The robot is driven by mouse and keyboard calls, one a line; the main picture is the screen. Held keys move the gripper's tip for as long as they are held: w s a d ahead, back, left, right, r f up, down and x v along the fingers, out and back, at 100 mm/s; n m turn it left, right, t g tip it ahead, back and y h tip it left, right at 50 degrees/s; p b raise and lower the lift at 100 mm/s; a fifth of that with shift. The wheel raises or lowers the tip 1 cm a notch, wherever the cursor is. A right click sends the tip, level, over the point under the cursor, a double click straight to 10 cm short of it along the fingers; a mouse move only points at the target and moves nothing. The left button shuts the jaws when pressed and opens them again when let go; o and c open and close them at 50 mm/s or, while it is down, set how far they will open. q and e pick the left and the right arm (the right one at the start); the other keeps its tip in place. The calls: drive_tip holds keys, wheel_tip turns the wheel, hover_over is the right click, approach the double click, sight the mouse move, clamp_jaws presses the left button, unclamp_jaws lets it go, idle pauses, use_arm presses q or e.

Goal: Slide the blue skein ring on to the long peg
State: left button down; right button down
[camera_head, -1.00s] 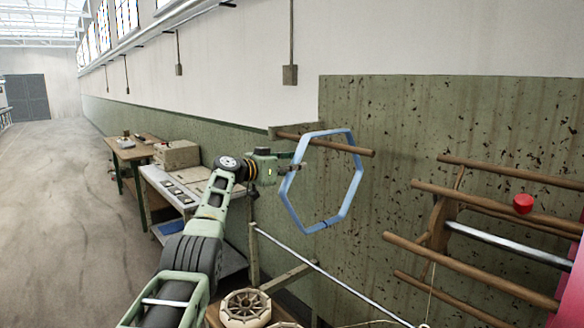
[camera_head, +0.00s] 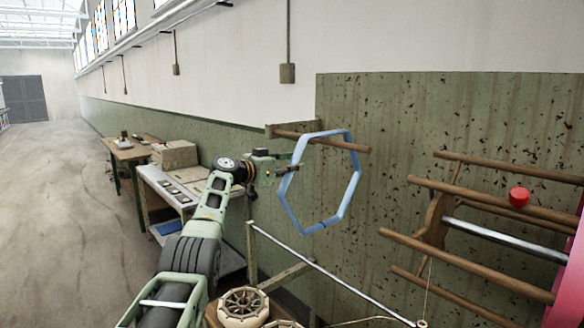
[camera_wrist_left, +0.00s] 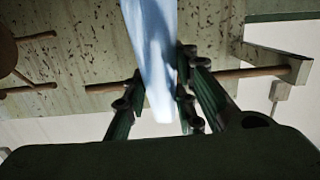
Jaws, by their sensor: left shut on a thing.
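The blue skein ring (camera_head: 352,197) is a large pale-blue hexagonal hoop, hanging roughly upright in front of the green wall. My left gripper (camera_head: 293,168) is shut on its left side. In the left wrist view the ring's blue bar (camera_wrist_left: 150,35) stands between the fingers (camera_wrist_left: 160,78). The long peg (camera_head: 322,143) is a wooden rod projecting from a wall bracket. It crosses the ring's upper part in the head view, its tip past the ring's right side. I cannot tell for sure whether it passes through. The peg (camera_wrist_left: 232,76) also shows behind the bar. My right gripper is not in view.
A reel with wooden bars (camera_head: 470,210) and a red knob (camera_head: 519,197) stands at right. A thin metal rail (camera_head: 320,268) runs below the ring. Round spoked wheels (camera_head: 243,307) lie at the bottom. A worktable (camera_head: 165,190) with a box stands left, by open floor.

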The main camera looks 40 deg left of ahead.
use_arm(q)
drive_tip(key=shift+f, duration=0.1)
drive_tip(key=c, duration=1.9)
unclamp_jaws()
drive_tip(key=o, duration=0.5)
